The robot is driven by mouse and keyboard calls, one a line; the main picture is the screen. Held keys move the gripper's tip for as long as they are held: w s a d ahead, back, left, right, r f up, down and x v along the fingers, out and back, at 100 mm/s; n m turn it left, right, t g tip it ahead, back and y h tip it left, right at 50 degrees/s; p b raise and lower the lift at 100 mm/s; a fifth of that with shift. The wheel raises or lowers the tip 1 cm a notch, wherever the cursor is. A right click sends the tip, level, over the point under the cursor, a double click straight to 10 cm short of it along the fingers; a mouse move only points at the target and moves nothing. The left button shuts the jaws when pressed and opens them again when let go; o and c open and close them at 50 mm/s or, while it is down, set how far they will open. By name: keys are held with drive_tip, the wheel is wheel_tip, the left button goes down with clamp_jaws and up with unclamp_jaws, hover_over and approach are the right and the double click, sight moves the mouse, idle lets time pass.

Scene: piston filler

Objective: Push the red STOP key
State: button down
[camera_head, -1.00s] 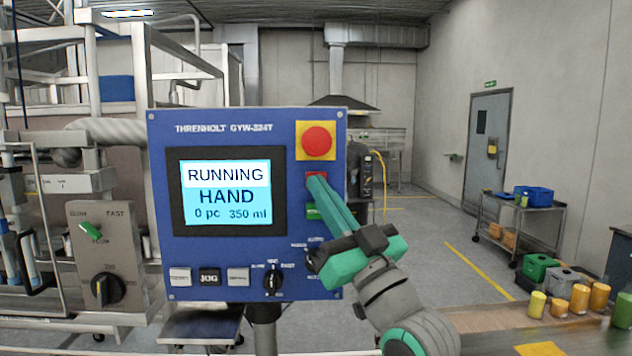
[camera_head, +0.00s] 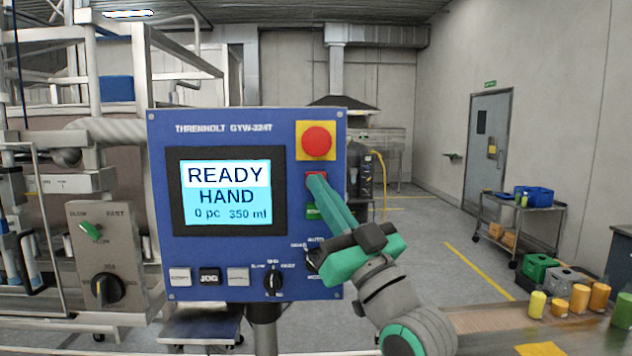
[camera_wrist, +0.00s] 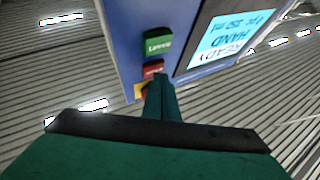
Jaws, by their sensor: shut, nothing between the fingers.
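The red STOP key (camera_head: 317,177) is on the right side of the blue control panel (camera_head: 230,122), below the large red emergency button (camera_head: 317,141) on its yellow plate. My gripper (camera_head: 315,181) is shut and empty, its fingertips at the STOP key and covering part of it; they appear to touch it. In the wrist view the red key (camera_wrist: 153,69) shows just beyond the fingertips (camera_wrist: 158,80). The green key (camera_head: 313,212) sits below the red one, partly hidden by the fingers. The screen (camera_head: 226,190) reads READY, HAND, 0 pc, 350 ml.
Several keys (camera_head: 210,276) and a black selector knob (camera_head: 272,281) line the panel's bottom. A grey box with a dial (camera_head: 107,289) stands left. A conveyor (camera_head: 490,320) with several yellow and orange jars (camera_head: 579,298) is at lower right.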

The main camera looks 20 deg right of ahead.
idle(0.6)
drive_tip(key=shift+s+a, duration=0.25)
drive_tip(key=shift+s, duration=0.45)
drive_tip(key=shift+s+a, duration=0.2)
drive_tip(key=shift+s, duration=0.6)
drive_tip(key=shift+s+a, duration=0.25)
drive_tip(key=shift+s, duration=0.6)
drive_tip(key=shift+s+a, duration=0.2)
drive_tip(key=shift+s, duration=0.6)
